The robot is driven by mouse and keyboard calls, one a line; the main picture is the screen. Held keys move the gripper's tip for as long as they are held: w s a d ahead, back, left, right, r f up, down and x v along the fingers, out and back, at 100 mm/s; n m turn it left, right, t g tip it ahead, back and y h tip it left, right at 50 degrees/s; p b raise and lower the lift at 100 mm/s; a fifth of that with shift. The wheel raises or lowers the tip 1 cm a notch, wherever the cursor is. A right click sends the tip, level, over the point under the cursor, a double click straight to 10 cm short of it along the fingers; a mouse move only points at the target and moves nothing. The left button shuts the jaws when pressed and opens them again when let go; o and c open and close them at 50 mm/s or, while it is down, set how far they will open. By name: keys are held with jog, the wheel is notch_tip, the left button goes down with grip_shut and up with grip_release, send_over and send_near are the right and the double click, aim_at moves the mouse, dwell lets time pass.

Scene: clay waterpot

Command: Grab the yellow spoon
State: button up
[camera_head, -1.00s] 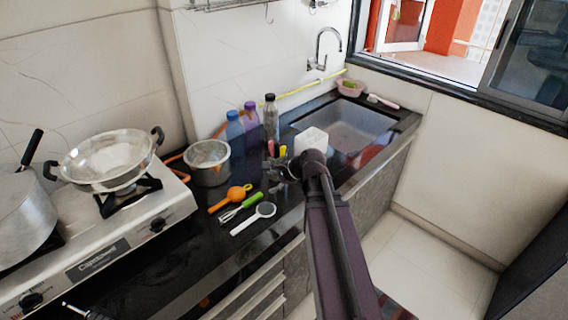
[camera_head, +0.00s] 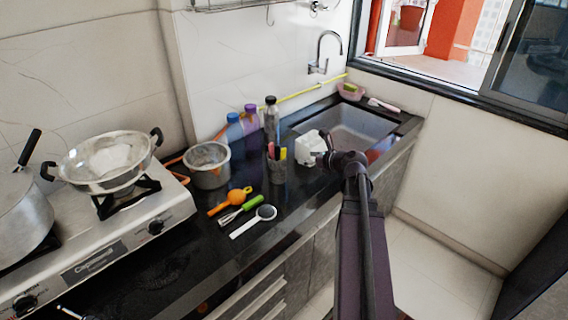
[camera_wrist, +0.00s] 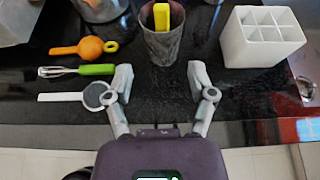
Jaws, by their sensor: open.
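The yellow spoon (camera_head: 283,154) stands in a dark grey cup (camera_head: 277,172) on the black counter, with its yellow handle sticking up. In the wrist view the yellow spoon (camera_wrist: 161,17) shows at the top middle, and its lower end is hidden inside the cup (camera_wrist: 166,45). My gripper (camera_wrist: 160,82) is open and empty, with its fingers spread on either side of the cup's line, short of the cup. In the head view my gripper (camera_head: 328,158) is to the right of the cup, in front of the white holder.
A white compartment holder (camera_wrist: 262,38) stands right of the cup. An orange strainer (camera_wrist: 85,47), a green-handled whisk (camera_wrist: 90,70) and a white ladle (camera_wrist: 75,96) lie to the left. Bottles (camera_head: 271,120) stand behind the cup. The sink (camera_head: 360,125) lies farther right.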

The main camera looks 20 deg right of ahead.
aim_at(285, 154)
jog(key=b+x, duration=0.3)
jog(key=x, duration=0.4)
jog(key=shift+w+f, duration=0.2)
jog(key=shift+f, duration=0.05)
jog(key=shift+w+a+f, duration=0.1)
jog(key=shift+w+a, duration=0.15)
jog(key=shift+w, duration=0.25)
jog(key=shift+d+b+x, duration=0.2)
jog(key=shift+b+x, duration=0.95)
jog(key=shift+x, duration=1.45)
grip_shut()
